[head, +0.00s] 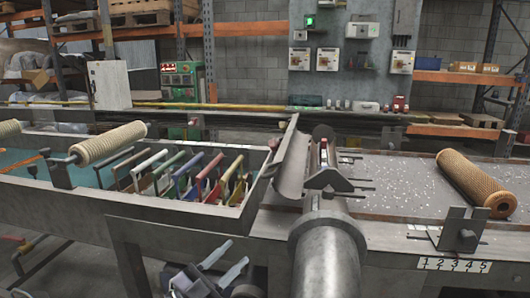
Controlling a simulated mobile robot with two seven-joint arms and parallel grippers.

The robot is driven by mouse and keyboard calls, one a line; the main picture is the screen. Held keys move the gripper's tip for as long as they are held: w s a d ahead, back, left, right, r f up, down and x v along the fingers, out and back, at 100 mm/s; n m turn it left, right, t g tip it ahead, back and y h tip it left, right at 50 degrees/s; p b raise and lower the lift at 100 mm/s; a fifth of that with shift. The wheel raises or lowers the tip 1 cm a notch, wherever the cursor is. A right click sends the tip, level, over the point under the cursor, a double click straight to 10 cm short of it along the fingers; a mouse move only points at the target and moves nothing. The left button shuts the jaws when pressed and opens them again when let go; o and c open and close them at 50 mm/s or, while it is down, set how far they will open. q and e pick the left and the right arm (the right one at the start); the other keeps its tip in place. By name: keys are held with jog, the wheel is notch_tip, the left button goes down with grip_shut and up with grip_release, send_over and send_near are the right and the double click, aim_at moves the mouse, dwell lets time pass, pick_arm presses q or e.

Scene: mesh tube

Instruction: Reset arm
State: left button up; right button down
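A brown mesh tube (477,182) lies tilted on the right-hand metal table. A cream ribbed roll (108,143) sits on a bar across the long metal trough at left. My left gripper (238,252) is at the bottom, in front of the trough and below its rim. Its two pale fingers are apart with nothing between them, and it touches none of the tubes. My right gripper is not in view.
The trough (180,215) holds several coloured-handled tools. A grey cylinder (328,255) and a clamp-like fixture (325,175) stand between trough and table (385,200). A bracket (458,230) and number strip (454,265) are at the table's front edge.

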pick_arm(q)
jog(key=s+a+f+n+g+y+p, duration=0.1)
jog(key=s+a+f+n+y+p, duration=0.1)
jog(key=s+a+f+n+y, duration=0.4)
jog(key=s+a+f+n+g+y+p, duration=0.2)
jog(key=s+a+f+n+y, duration=0.5)
jog(key=s, duration=1.2)
notch_tip(320, 180, down, 7)
jog(key=n+y+p, duration=0.1)
jog(key=n+y, duration=0.2)
jog(key=n, duration=0.1)
jog(key=shift+s+g+p, duration=0.25)
jog(key=shift+g+p, duration=0.05)
jog(key=shift+p, duration=0.05)
jog(key=shift+a+r, duration=0.1)
jog(key=shift+a, duration=0.05)
